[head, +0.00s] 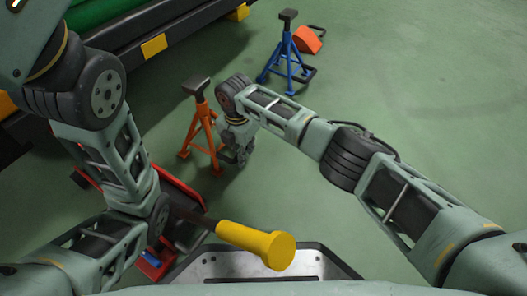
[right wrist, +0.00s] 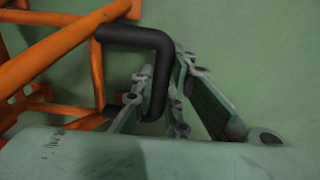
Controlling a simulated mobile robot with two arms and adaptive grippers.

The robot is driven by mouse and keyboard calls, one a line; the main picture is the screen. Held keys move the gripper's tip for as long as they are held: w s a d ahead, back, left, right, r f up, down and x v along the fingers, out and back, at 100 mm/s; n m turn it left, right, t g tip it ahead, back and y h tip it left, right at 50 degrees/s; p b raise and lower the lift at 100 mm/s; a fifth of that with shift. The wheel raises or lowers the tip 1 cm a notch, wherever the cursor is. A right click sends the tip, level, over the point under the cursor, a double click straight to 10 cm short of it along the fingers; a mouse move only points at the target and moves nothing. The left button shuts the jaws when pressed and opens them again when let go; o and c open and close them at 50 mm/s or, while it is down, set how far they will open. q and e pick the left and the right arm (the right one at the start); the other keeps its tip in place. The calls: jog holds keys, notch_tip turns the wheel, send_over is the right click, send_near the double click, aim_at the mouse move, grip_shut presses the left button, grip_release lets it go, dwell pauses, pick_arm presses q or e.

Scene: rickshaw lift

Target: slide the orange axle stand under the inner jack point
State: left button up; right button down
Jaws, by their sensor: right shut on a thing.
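The orange axle stand (head: 205,130) stands upright on the floor, left of my right gripper, with a dark saddle on top. My right gripper (head: 236,152) is low beside it. In the right wrist view my right gripper (right wrist: 158,92) is shut on the stand's black bent handle (right wrist: 137,34); the orange legs (right wrist: 62,47) fill the left side. The dark side rail (head: 112,66) of the green rickshaw runs above and left, with yellow patches (head: 153,46) on it. I cannot tell which is the inner jack point. The stand is apart from the rail. My left gripper does not show.
A blue axle stand (head: 288,55) and an orange wedge (head: 307,40) stand at the back. A red jack (head: 180,185) with a yellow-ended handle (head: 250,240) lies below the orange stand, partly behind my left arm. The green floor (head: 430,90) at right is clear.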

jog(key=shift+w+a+r, duration=0.25)
jog(key=shift+w+a, duration=0.5)
jog(key=shift+a, duration=0.3)
jog(key=shift+w+a+f, duration=0.1)
jog(key=shift+w+a, duration=0.15)
jog(key=shift+a, duration=0.3)
jog(key=c, duration=1.6)
grip_release()
jog(key=shift+d+f, duration=0.1)
notch_tip(320, 180, up, 8)
jog(key=p, duration=0.7)
jog(key=shift+d+r+p, duration=0.1)
jog(key=shift+r+p, duration=0.15)
jog(key=shift+p, duration=0.1)
